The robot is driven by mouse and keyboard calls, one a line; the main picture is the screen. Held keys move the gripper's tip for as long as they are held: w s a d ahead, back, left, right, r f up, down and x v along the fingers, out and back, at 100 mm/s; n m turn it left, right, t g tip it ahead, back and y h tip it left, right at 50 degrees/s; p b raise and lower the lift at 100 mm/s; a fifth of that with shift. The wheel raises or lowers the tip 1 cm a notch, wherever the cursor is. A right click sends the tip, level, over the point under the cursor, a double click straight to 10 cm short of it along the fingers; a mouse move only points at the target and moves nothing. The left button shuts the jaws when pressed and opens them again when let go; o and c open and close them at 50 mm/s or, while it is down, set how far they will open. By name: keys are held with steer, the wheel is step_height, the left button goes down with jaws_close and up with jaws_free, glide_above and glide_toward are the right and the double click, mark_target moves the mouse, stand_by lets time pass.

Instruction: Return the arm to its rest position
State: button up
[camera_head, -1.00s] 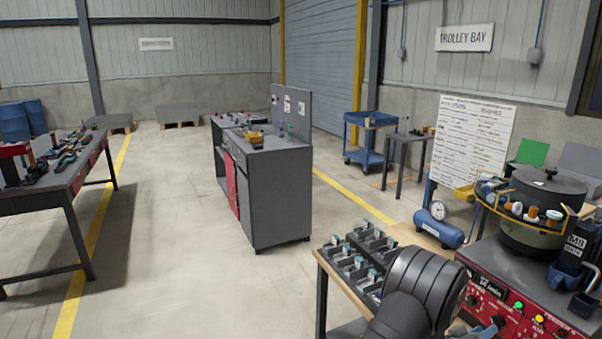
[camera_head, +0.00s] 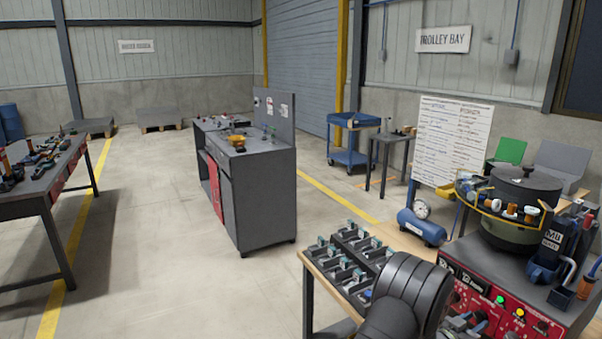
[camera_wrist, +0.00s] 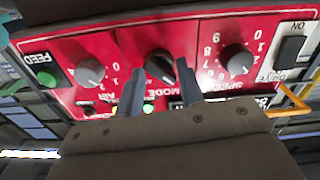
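My arm (camera_head: 405,293) shows as dark rounded links at the lower middle of the head view, in front of the parts tray. My gripper (camera_wrist: 160,85) shows in the wrist view as two dark fingers with a clear gap between them. It is open, with nothing held. The fingers point at the red control panel (camera_wrist: 120,50); the middle knob (camera_wrist: 160,66), marked MODE, appears between them. Whether the fingers touch the knob I cannot tell. In the head view the gripper cannot be made out clearly.
The red-fronted bench (camera_head: 480,297) with the bowl feeder (camera_head: 510,225) stands at the right. A black tray of several compartments (camera_head: 345,262) lies on a wooden-edged table at the left of my arm. A grey cabinet (camera_head: 265,195) stands farther back. Open floor lies left.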

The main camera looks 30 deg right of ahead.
steer(key=m, duration=0.4)
steer(key=shift+m, duration=0.4)
steer(key=m, duration=0.4)
steer(key=shift+m, duration=0.4)
steer(key=a+n, duration=0.9)
steer(key=a, duration=0.8)
steer(key=d, duration=1.7)
